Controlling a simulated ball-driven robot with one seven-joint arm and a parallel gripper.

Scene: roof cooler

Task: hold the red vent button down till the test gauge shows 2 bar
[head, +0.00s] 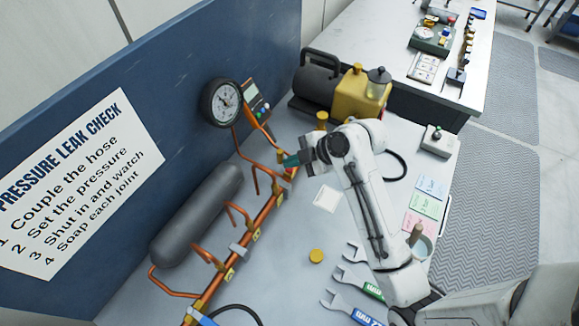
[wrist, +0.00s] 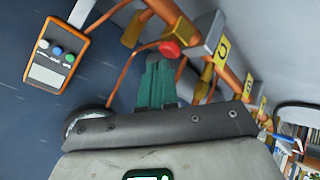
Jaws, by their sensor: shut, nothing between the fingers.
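The red vent button (wrist: 170,48) shows in the wrist view on the copper pipework, just beyond my fingertips. My gripper (wrist: 157,66) has teal fingers closed together with nothing between them. The fingertips are very near the button; I cannot tell whether they touch it. In the head view my gripper (head: 288,162) is at the upper end of the pipe run, and the button is mostly hidden there. The round test gauge (head: 222,101) is on the blue panel, left of my gripper; its needle is too small to read surely. In the wrist view the gauge is mostly hidden behind my gripper.
An orange handheld meter (wrist: 57,52) is beside the gauge. A grey cylinder (head: 197,215) lies along the copper manifold (head: 262,215). A yellow and black pump (head: 360,97) stands behind my arm. Several wrenches (head: 352,280) lie at the front. The bench between is fairly clear.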

